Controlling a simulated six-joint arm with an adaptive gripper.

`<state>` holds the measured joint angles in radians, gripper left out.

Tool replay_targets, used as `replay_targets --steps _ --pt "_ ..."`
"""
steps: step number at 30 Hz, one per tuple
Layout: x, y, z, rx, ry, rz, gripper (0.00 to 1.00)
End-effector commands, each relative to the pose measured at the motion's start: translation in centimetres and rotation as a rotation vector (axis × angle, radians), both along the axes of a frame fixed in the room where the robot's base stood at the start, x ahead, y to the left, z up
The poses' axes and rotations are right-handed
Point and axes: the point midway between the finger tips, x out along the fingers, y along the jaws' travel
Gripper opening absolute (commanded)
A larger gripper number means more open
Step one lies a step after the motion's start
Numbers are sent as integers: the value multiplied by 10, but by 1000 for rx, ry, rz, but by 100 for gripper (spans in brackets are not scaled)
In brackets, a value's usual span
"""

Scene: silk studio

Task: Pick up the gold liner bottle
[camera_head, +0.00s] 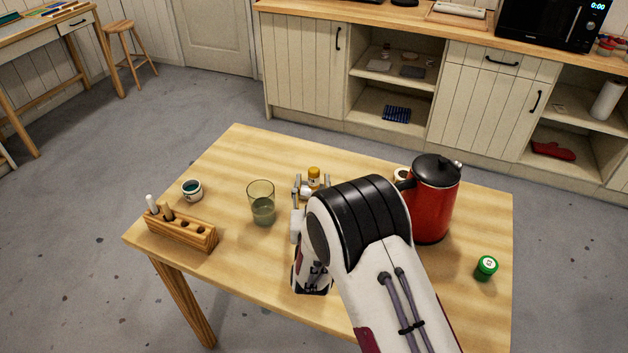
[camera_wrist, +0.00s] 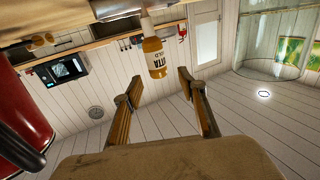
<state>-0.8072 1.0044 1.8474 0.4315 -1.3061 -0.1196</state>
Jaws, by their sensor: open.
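The gold liner bottle (camera_head: 314,175) is small and amber-gold with a pale label. It stands on the wooden table (camera_head: 225,265), just beyond my gripper in the head view. In the wrist view, which is upside down, the bottle (camera_wrist: 156,58) shows close in front of the fingertips, roughly between their lines. My gripper (camera_head: 311,185) is open, and my arm hides much of it in the head view. Its two fingers (camera_wrist: 160,77) are apart and empty in the wrist view, with no visible contact on the bottle.
A clear glass (camera_head: 262,203) stands left of my gripper. A wooden rack (camera_head: 180,231) and a teal jar (camera_head: 192,190) are farther left. A red pot with black lid (camera_head: 433,205) stands close on the right, partly hiding a pale round thing (camera_head: 401,174).

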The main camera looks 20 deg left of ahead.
Motion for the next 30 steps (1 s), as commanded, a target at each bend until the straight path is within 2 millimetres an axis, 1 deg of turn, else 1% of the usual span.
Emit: replay_targets --steps 5,12,18,23,30 --pt "8 2 0 2 -1 -1 41" --pt "29 8 0 0 -1 -1 41" --pt "43 15 0 1 -1 0 41" --pt "48 17 0 0 0 0 41" --pt "49 17 0 0 1 0 41"
